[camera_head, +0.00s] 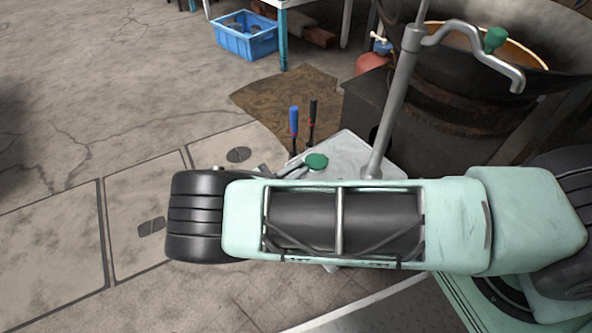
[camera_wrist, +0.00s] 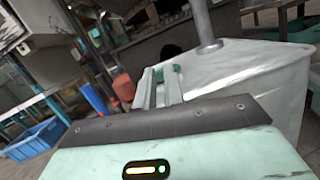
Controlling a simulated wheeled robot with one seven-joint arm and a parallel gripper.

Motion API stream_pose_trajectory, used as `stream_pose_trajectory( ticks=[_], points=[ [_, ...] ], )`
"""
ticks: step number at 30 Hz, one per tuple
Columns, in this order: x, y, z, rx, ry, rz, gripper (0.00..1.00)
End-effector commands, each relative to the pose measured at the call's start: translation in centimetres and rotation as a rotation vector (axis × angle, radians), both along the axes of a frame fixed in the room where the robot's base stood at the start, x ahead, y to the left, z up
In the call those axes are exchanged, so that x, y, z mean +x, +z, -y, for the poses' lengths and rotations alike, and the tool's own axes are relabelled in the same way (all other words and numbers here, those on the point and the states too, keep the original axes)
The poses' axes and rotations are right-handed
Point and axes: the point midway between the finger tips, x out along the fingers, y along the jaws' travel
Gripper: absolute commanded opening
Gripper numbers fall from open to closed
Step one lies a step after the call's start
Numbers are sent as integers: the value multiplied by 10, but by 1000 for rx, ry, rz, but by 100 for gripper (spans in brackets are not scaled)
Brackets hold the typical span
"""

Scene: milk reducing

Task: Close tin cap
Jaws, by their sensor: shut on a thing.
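A pale metal tin (camera_head: 350,148) stands behind my arm in the head view, mostly hidden by it. It fills the right side of the wrist view (camera_wrist: 250,75). A round green cap (camera_head: 316,161) is at the tin's near left part. My gripper (camera_head: 300,172) is at the cap, largely hidden by my arm in the head view. In the wrist view, my gripper's two fingers (camera_wrist: 163,88) reach forward and are shut on the green cap (camera_wrist: 172,69). Whether the cap is seated on its opening cannot be told.
A grey pipe (camera_head: 395,105) rises from the tin and bends right, with a green knob (camera_head: 495,40). A large dark pot (camera_head: 450,80) stands behind right. Blue-handled (camera_head: 294,121) and black-handled (camera_head: 312,120) tools stand beside the tin. Floor at left is clear.

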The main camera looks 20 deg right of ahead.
Motion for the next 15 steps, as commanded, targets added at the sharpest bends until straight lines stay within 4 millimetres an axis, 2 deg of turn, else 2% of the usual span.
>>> stream_pose_trajectory(
  ticks=[3, 4, 6, 15],
  points=[
    [0, 0, 0, 1, 0, 0, 0],
    [0, 0, 0, 1, 0, 0, 18],
    [0, 0, 0, 1, 0, 0, 33],
    [0, 0, 0, 1, 0, 0, 33]
  ],
)
